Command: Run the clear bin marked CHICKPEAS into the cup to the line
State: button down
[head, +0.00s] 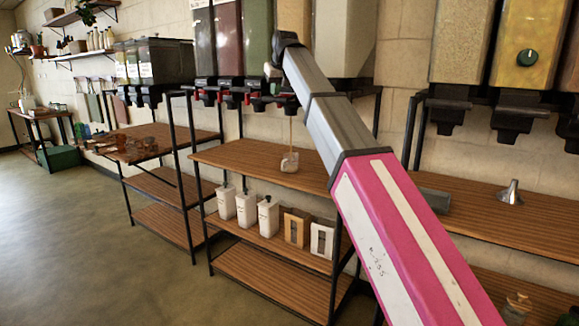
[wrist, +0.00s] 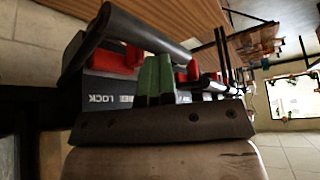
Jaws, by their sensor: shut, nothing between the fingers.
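A thin tan stream (head: 291,131) falls from the dispenser row into a small clear cup (head: 290,162) on the wooden shelf. The cup holds pale contents; its line is too small to see. A tan-filled clear bin (head: 294,22) stands above, partly behind my arm; no CHICKPEAS label is readable. My gripper (head: 274,70) is at the front of this bin's outlet. In the wrist view, my gripper's green fingers (wrist: 155,78) are together and empty, close to a black handle bar (wrist: 140,28) and red parts. Whether they touch the handle, I cannot tell.
Other bins, one red (head: 228,38) and one green (head: 257,38), stand to the left. White containers (head: 245,208) line the lower shelf. A metal funnel-like piece (head: 510,193) stands on the right shelf. The floor at left is clear.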

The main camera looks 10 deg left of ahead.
jog(key=shift+f, duration=0.3)
jog(key=shift+w+f, duration=0.1)
dwell(1.8)
jog(key=r, duration=0.6)
jog(key=shift+s+r, duration=0.2)
jog(key=shift+r, duration=0.1)
jog(key=shift+r, duration=0.1)
notch_tip(320, 180, up, 5)
jog(key=shift+f, duration=0.1)
jog(key=shift+s+a, duration=0.1)
